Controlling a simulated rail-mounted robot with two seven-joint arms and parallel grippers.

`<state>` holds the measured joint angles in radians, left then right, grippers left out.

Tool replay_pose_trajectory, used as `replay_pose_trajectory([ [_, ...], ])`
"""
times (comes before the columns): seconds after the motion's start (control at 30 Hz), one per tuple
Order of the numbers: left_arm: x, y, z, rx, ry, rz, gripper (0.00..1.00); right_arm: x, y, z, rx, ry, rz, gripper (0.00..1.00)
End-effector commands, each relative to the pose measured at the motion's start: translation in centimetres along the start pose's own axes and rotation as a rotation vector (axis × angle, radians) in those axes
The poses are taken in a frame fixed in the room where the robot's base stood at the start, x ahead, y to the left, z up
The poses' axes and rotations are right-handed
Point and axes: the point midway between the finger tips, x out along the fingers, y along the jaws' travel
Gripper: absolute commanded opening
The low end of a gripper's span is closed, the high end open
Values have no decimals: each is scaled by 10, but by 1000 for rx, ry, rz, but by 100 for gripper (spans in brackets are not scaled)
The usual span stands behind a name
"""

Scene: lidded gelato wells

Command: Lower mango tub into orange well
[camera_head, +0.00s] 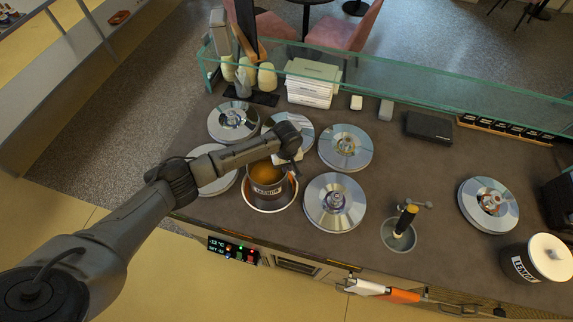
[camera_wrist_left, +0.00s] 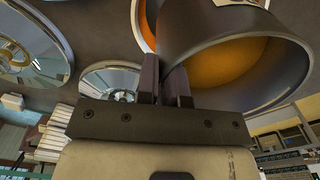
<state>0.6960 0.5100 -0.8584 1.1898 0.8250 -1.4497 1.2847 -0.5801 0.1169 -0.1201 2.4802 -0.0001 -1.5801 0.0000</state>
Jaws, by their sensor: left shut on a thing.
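The mango tub (camera_head: 266,187) is a dark round tub with orange contents and a pale label. My left gripper (camera_head: 285,163) is shut on its far wall, near the rim. The tub stands over the open orange well (camera_head: 268,209), whose orange-edged ring shows around the tub's lower part. I cannot tell how far inside it is. In the left wrist view the fingers (camera_wrist_left: 165,88) pinch the wall of the tub (camera_wrist_left: 205,30), and part of the orange ring (camera_wrist_left: 146,24) shows beside it. My right gripper is not in view.
Several shiny lids surround the well, one close at right (camera_head: 335,203) and one partly behind my arm (camera_head: 214,183). A dipper well (camera_head: 397,236) holds a scoop. A glass guard (camera_head: 420,83) runs along the back.

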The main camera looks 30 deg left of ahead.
Motion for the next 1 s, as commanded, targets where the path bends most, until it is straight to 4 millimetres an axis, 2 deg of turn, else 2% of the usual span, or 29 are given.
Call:
replay_pose_trajectory([
  [1.0,-2,1,0,-1,0,3,0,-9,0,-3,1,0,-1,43],
])
